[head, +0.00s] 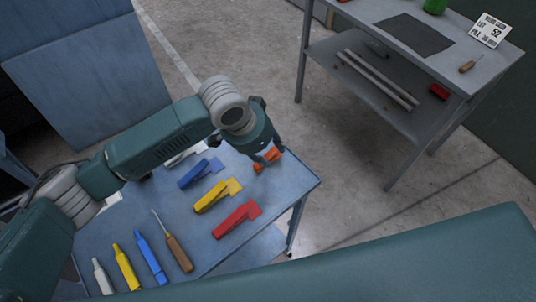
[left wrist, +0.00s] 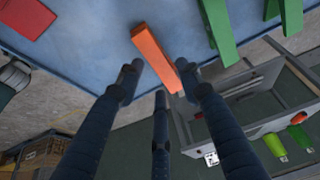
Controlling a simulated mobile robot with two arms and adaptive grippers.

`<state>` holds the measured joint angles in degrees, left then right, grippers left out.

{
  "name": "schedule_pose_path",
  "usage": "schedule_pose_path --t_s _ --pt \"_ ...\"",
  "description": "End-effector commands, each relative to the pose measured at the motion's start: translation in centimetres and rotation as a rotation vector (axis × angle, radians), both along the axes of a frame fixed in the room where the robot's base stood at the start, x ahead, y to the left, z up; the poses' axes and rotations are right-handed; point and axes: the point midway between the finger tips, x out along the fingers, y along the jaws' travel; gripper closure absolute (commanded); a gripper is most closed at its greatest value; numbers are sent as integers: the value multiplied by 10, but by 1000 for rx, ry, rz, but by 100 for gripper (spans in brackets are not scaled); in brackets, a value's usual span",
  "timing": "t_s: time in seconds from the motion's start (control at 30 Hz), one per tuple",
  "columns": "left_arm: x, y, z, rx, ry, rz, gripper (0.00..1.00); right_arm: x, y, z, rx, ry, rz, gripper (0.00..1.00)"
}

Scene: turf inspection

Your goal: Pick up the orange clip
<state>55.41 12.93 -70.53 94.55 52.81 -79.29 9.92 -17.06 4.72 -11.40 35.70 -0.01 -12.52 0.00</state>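The orange clip (head: 268,159) lies at the far right part of the blue table (head: 130,222), under my left gripper (head: 270,152). In the left wrist view the orange clip (left wrist: 156,58) lies slanted between the dark fingertips of my left gripper (left wrist: 160,72). The fingers are spread, with a gap showing to the clip on the left; on the right they look very close. The left gripper is open, and I cannot tell whether any finger touches the clip. My right gripper is not in view.
Blue (head: 200,173), yellow (head: 217,195) and red (head: 238,218) clips lie beside the orange one. An awl (head: 178,253) and several marker-like tools lie nearer. Green clips (left wrist: 220,30) show in the wrist view. A grey shelf bench (head: 400,60) stands across open floor.

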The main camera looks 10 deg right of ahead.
Motion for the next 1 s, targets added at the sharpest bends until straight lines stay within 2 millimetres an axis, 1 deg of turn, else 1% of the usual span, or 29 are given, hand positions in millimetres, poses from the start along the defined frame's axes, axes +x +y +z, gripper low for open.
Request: schedule_pose_path --t_s 0.03,0.1,0.2,0.43,0.47,0.5,0.6,0.9,1.0 --pt "2 -3 -4 2 2 1 64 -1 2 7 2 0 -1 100" --pt "3 -7 -14 0 2 1 64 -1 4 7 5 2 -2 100" --pt "5 -9 -22 0 0 -1 64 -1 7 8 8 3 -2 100" --pt "6 -9 -24 0 -2 -1 64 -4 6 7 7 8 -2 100" --pt "6 -9 -24 0 -2 -1 66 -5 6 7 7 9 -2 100" --pt "6 -9 -24 0 -2 -1 74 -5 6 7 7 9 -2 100" --pt "6 -9 -24 0 -2 -1 91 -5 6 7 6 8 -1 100" --pt "6 -9 -23 0 -2 -1 91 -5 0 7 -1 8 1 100" --pt "6 -9 -20 -1 -2 -1 91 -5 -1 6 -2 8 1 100"
